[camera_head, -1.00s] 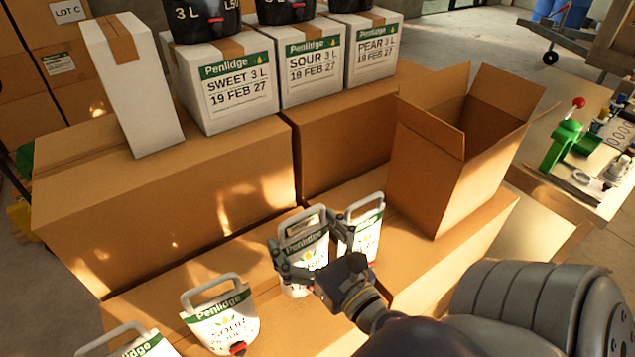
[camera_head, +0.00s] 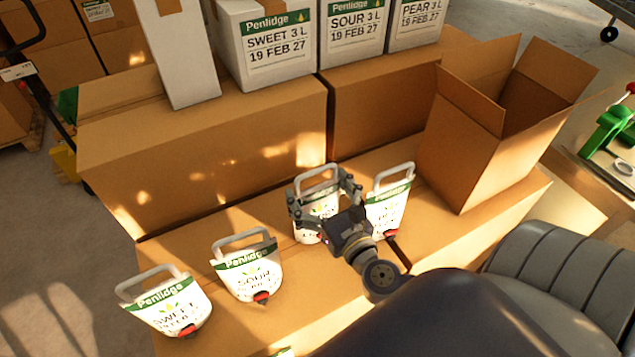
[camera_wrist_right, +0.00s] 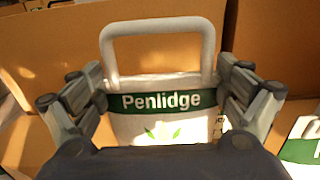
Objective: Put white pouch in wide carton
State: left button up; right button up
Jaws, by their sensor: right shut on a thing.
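A white pouch (camera_head: 318,206) with a grey loop handle and a green Penlidge band is between the fingers of my right gripper (camera_head: 324,190). The right gripper is shut on this pouch, with one finger at each side. In the right wrist view the pouch (camera_wrist_right: 160,103) stands upright with its handle up; its lower part is hidden. I cannot tell whether it touches the box under it. The open carton (camera_head: 462,150), flaps up, stands to the right of the gripper, apart from it. My left gripper is not in view.
Similar pouches stand nearby: one close on the right (camera_head: 388,208), a SOUR one (camera_head: 248,272) and a SWEET one (camera_head: 168,306) to the left. They stand on a low brown box (camera_head: 440,240). Taller brown boxes (camera_head: 200,150) behind carry white cartons (camera_head: 268,60).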

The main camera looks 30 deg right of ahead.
jog(key=shift+r, duration=0.1)
jog(key=o, duration=1.8)
jog(key=shift+s, duration=0.1)
